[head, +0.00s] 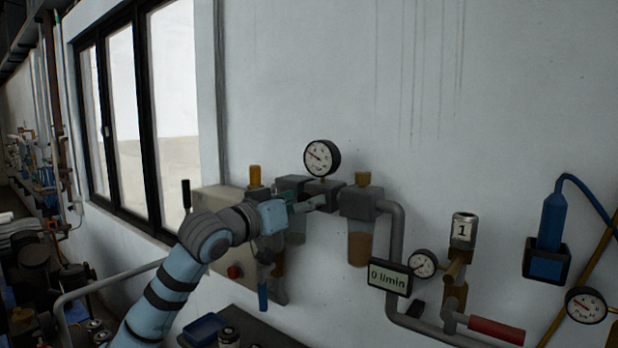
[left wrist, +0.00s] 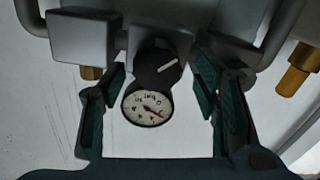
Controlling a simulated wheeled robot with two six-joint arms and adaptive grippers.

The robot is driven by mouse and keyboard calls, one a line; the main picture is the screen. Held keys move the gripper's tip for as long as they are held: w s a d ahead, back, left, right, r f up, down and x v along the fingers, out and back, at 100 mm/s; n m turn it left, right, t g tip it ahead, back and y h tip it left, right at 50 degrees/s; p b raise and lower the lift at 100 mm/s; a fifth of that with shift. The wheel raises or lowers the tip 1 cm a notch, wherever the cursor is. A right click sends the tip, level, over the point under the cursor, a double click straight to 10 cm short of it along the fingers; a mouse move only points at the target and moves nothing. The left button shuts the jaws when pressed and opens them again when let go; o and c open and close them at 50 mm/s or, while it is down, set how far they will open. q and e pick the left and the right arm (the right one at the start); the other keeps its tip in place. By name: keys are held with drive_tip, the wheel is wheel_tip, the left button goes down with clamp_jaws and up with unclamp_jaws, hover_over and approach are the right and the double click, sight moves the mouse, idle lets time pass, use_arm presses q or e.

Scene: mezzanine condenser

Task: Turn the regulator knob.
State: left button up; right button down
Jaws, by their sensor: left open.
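The regulator knob (left wrist: 156,66) is a short black cylinder with a white line on its face, in the upper middle of the left wrist view. The round white pressure gauge (left wrist: 147,104) sits right by it and overlaps its edge in that view. In the head view the gauge (head: 322,158) stands above the dark regulator body (head: 323,190), and the knob is hidden behind my gripper. My left gripper (head: 312,204) is open in front of the regulator. In the left wrist view its green-padded fingers are on either side of the knob, apart from it.
A filter bowl (head: 361,235) and grey pipe stand right of the regulator. A flow display (head: 389,278) reads 0 l/min. A grey box with a red button (head: 234,271) is behind my left arm. A brass fitting (left wrist: 297,70) shows at right in the wrist view.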

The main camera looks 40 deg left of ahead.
use_arm(q)
drive_tip(key=shift+w+d, duration=0.1)
drive_tip(key=shift+w, duration=1.1)
drive_tip(key=shift+s, duration=0.3)
drive_tip(key=shift+w+f, duration=0.1)
drive_tip(key=shift+w, duration=0.05)
drive_tip(key=c, duration=1.1)
drive_tip(key=m+p, duration=0.2)
drive_tip(key=p, duration=0.1)
drive_tip(key=shift+r, duration=0.25)
drive_tip(key=shift+c, duration=0.2)
drive_tip(key=shift+f+m, duration=0.1)
drive_tip(key=shift+m, duration=0.3)
drive_tip(key=shift+f, duration=0.1)
drive_tip(key=o, duration=1.1)
use_arm(e)
drive_tip(key=r, duration=0.3)
drive_tip(key=shift+w+r, duration=0.2)
drive_tip(key=shift+w, duration=0.05)
use_arm(q)
drive_tip(key=shift+o, duration=0.2)
use_arm(e)
drive_tip(key=shift+d, duration=0.1)
